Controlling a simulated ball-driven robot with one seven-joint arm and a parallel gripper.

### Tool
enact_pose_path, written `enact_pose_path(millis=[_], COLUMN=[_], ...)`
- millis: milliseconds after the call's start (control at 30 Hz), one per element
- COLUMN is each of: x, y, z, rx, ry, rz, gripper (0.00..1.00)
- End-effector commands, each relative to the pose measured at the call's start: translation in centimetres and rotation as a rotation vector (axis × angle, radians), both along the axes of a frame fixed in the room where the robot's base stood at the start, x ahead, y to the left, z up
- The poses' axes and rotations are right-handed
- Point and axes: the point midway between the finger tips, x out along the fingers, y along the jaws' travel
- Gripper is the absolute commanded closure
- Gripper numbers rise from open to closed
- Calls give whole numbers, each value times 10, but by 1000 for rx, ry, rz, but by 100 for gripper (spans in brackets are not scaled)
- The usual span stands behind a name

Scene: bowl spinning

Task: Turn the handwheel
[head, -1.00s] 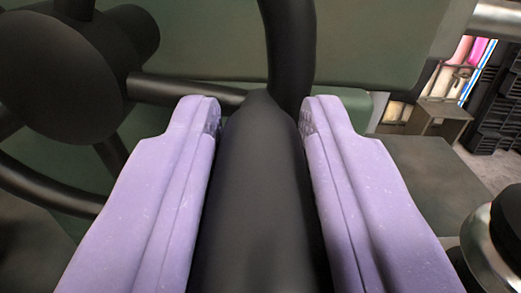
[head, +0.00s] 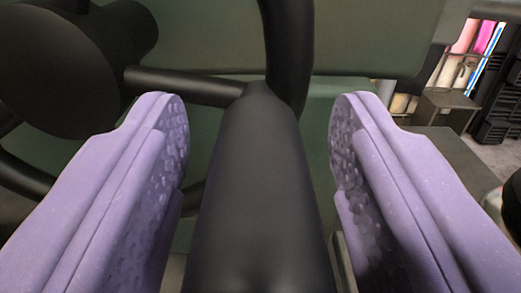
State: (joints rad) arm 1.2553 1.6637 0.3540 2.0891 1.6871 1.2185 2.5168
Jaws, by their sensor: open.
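The black handwheel (head: 291,50) fills the middle of the head view. Its round hub (head: 58,70) is at the upper left and a spoke runs right from the hub to the rim. A thick dark handle (head: 260,190) sticks out from the rim toward the camera. My gripper (head: 258,125) has two purple textured fingers, one on each side of this handle. The fingers are open, with a visible gap between each finger and the handle. The lower left part of the wheel is partly hidden by the left finger.
A dark green machine body (head: 375,45) stands behind the wheel. A flat grey-green surface (head: 448,155) lies at the right. Farther back at the right are a small brown cabinet (head: 444,110) and stacked black crates (head: 500,100). A dark rounded part shows at the right edge.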

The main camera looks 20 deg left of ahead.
Motion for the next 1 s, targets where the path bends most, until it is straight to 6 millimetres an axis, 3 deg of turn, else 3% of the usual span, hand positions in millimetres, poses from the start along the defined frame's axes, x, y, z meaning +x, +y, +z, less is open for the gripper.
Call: enact_pose_path(millis=[133, 500, 1000], x=[-11, -67, -72], y=[-5, -29, -30], z=[0, 0, 0], rx=[-1, 0, -7], ry=[0, 1, -2], rz=[-1, -2, 3], gripper=[47, 47, 47])
